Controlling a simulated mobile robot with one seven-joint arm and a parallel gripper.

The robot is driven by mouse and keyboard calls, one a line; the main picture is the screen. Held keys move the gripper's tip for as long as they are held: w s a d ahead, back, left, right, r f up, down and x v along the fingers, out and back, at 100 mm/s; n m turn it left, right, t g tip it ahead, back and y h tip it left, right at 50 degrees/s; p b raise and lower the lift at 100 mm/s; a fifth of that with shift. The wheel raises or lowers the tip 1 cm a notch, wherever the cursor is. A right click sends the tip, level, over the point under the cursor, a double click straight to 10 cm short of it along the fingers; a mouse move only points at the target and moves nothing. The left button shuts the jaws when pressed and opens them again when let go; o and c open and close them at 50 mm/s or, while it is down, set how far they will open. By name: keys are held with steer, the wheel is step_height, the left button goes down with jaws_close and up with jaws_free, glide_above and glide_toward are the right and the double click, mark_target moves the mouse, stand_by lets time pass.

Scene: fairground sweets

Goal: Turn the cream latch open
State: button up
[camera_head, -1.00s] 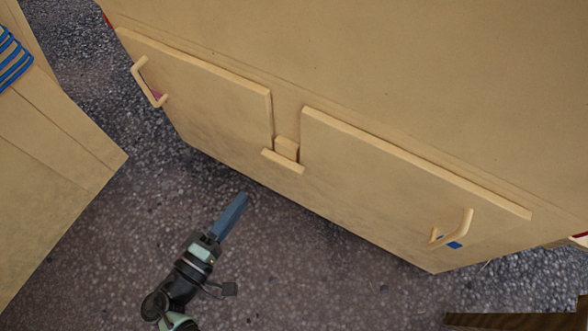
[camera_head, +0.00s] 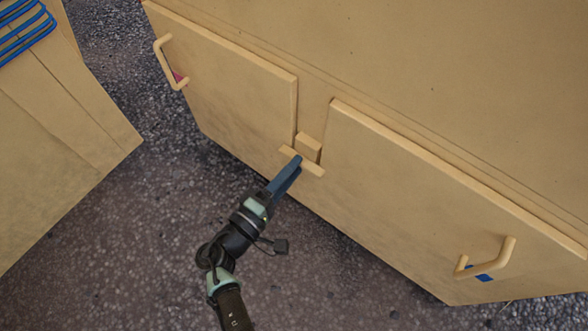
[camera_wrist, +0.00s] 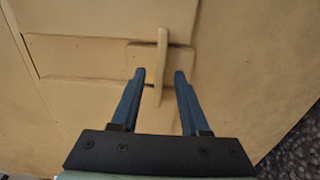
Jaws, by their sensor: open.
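The cream latch (camera_head: 313,167) is a thin bar on a small block (camera_head: 308,147) between two cabinet doors. In the head view it lies across the gap, in front of both door edges. In the wrist view the latch bar (camera_wrist: 161,62) runs up and down the picture, its lower end between the fingertips. My gripper (camera_head: 297,161) is open at the latch; its blue fingers show apart in the wrist view (camera_wrist: 159,75), one on each side of the bar. I cannot tell whether either finger touches it.
The left door (camera_head: 235,85) has a handle (camera_head: 166,62) by a pink mark. The right door (camera_head: 420,190) has a handle (camera_head: 490,262) by a blue mark. Another wooden unit (camera_head: 60,150) with blue bars stands at the left. Speckled floor (camera_head: 130,260) is clear in front.

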steer(key=shift+w+d, duration=0.25)
steer(key=shift+w, duration=0.15)
steer(key=shift+c, duration=0.3)
jaws_close()
steer(key=shift+s+n+p, duration=0.1)
steer(key=shift+n+p, duration=4)
steer(key=shift+n, duration=4.9)
